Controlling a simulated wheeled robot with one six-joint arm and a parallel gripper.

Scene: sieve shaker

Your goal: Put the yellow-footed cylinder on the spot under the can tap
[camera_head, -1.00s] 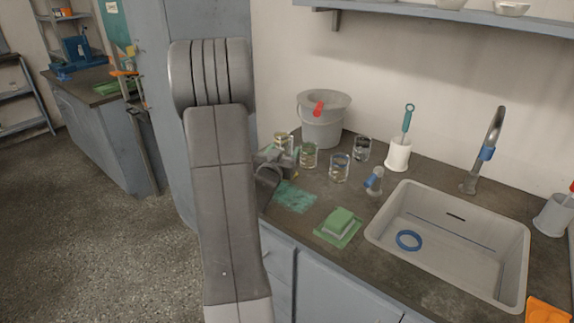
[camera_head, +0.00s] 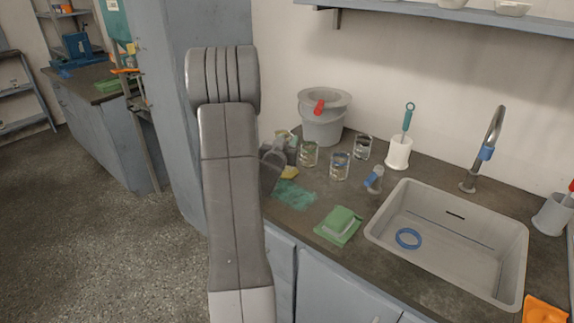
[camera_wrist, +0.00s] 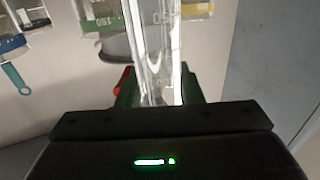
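The yellow-footed cylinder is a clear graduated glass tube (camera_wrist: 158,45) in the wrist view, running between my fingers and out at the top edge. My gripper (camera_wrist: 160,92) is shut on it. In the head view my dark gripper (camera_head: 275,165) is above the counter, partly behind my arm, and the yellow foot (camera_head: 289,173) shows just below it, near a green patch. Whether the foot touches the counter is unclear. A teal can (camera_head: 117,18) hangs at the upper left, with a small yellow part (camera_head: 131,49) below that may be its tap. The spot is not clearly visible.
Glass beakers (camera_head: 309,154) stand close right of my gripper, before a grey bucket (camera_head: 323,120). A tall grey cabinet (camera_head: 180,100) stands left of the counter.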

